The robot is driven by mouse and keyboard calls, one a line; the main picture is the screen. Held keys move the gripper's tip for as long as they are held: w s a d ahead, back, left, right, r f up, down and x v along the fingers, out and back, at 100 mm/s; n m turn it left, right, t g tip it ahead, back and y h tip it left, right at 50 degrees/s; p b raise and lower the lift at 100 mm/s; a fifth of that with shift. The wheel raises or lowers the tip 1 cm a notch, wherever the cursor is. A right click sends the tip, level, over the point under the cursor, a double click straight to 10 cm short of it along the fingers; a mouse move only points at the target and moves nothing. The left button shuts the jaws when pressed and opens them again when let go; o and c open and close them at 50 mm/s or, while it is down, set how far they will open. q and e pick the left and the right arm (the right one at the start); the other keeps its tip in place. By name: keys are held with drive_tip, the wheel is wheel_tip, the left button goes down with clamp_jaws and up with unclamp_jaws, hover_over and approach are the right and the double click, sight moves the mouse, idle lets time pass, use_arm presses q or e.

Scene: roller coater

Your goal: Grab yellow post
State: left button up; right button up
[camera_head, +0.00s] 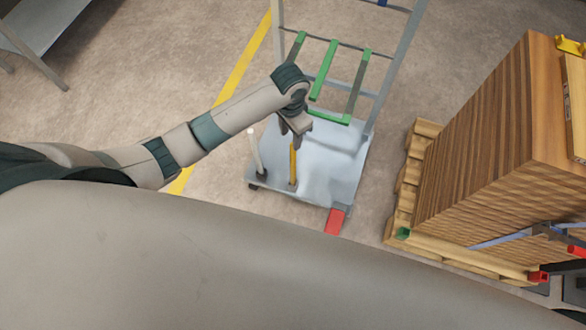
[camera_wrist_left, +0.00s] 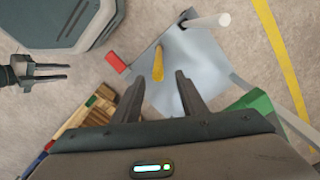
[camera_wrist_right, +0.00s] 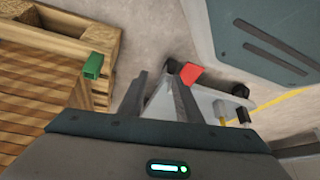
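The yellow post (camera_head: 293,164) stands upright on the grey cart platform (camera_head: 262,178). My left gripper (camera_head: 297,136) is above the top of the post. In the left wrist view the post (camera_wrist_left: 158,64) shows ahead, between the lines of the two open fingers (camera_wrist_left: 156,92), with nothing held. In the right wrist view my right gripper (camera_wrist_right: 160,85) is open and empty, and the cart's red corner (camera_wrist_right: 190,73) lies beyond its fingers. A yellow piece, likely the post, shows there at the right (camera_wrist_right: 221,108). The right gripper is not clear in the head view.
A white post (camera_head: 253,150) stands left of the yellow one. The cart has a grey frame with green brackets (camera_head: 330,118) behind. A pallet (camera_head: 417,150) with stacked wooden boards (camera_head: 490,150) stands at the right. Floor at the left is open, with a yellow line (camera_head: 243,65).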

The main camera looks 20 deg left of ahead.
sight(293, 156)
use_arm(q)
wheel_tip(293, 156, down, 7)
drive_tip(key=shift+f, duration=0.7)
use_arm(e)
drive_tip(key=shift+s+d+f, duration=0.25)
drive_tip(key=shift+s+d, duration=0.1)
drive_tip(key=shift+s, duration=0.25)
use_arm(q)
drive_tip(key=f, duration=0.4)
drive_tip(key=shift+d+b, duration=0.3)
drive_tip(key=shift+f, duration=0.65)
use_arm(e)
drive_tip(key=shift+w+r, duration=0.15)
drive_tip(key=shift+w, duration=0.65)
drive_tip(key=shift+s, duration=0.1)
